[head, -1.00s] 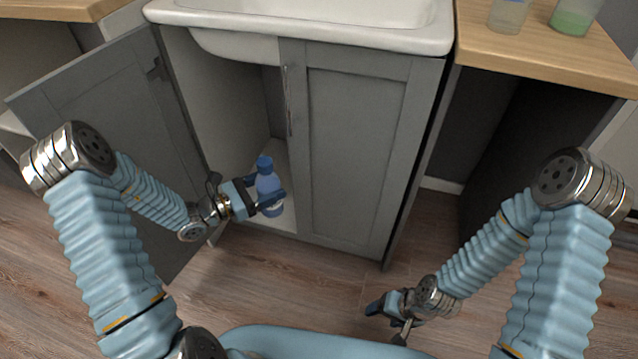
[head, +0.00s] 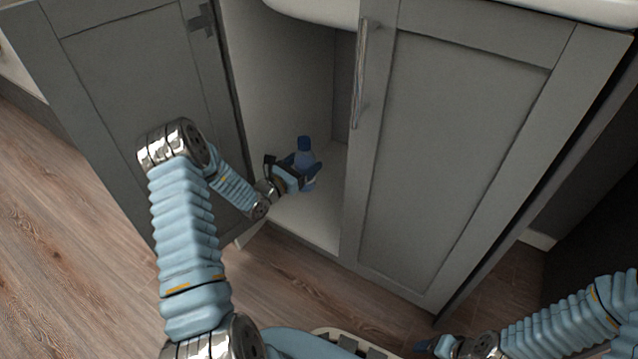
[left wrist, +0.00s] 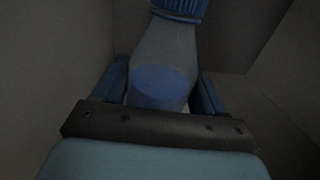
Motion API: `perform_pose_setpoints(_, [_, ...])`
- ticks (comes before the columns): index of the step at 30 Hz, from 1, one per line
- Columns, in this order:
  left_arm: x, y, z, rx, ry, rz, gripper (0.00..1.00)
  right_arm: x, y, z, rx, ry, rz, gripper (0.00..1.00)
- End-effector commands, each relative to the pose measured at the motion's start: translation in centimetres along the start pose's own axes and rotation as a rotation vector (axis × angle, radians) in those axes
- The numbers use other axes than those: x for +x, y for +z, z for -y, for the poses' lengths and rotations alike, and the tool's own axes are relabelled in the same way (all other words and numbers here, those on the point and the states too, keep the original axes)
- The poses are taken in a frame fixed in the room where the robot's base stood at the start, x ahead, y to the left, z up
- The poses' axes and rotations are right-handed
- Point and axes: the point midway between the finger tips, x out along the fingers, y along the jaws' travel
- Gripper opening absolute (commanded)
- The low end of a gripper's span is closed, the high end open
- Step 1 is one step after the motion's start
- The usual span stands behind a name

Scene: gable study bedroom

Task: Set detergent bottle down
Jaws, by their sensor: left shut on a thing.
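The detergent bottle (head: 304,156) is blue with a darker blue cap and stands upright inside the open cabinet under the sink. My left gripper (head: 306,172) is shut on the bottle's body. In the left wrist view the bottle (left wrist: 163,60) fills the space between the two blue fingers, its cap at the top edge. The bottle is at or just above the cabinet floor (head: 318,222); its base is hidden by my gripper, so I cannot tell if it touches. My right gripper (head: 424,346) is at the bottom edge, outside the cabinet, and its jaws are unclear.
The left cabinet door (head: 130,75) is swung open beside my left arm. The right door (head: 455,150) is closed, with a vertical metal handle (head: 359,75). The sink (head: 320,10) overhangs the opening. The cabinet floor around the bottle is bare.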

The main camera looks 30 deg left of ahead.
Motion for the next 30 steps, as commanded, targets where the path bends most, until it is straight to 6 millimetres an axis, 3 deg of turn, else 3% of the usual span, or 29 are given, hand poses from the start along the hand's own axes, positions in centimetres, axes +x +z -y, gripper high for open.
perform_pose_setpoints(1, [0.0,-1.2,0.0,0.0,0.0,0.002,0.27,0.5,0.0,-0.2,0.0,0.0,-0.001,0.68])
perform_pose_setpoints(8, [0.1,-3.2,0.0,0.001,-0.001,0.003,0.27,1.0,0.0,-0.4,0.001,0.0,-0.003,0.68])
perform_pose_setpoints(13, [0.1,-5.9,0.1,0.001,-0.001,0.003,0.27,1.8,-0.1,-0.7,0.001,0.0,-0.005,0.68])
perform_pose_setpoints(24, [0.0,-6.2,0.0,0.002,-0.001,0.004,0.27,1.7,-0.1,-0.6,0.001,0.0,-0.005,0.68])
perform_pose_setpoints(25, [0.0,-6.2,0.0,0.001,-0.001,0.002,0.76,1.7,-0.1,-0.6,0.001,0.0,-0.005,0.68])
perform_pose_setpoints(29, [0.0,-6.2,0.0,0.001,-0.001,0.002,0.96,1.7,-0.1,-0.6,0.001,0.0,-0.005,0.68])
perform_pose_setpoints(30, [0.0,-6.2,0.0,0.001,-0.001,0.002,0.97,1.7,-0.1,-0.6,0.001,0.0,-0.005,0.68])
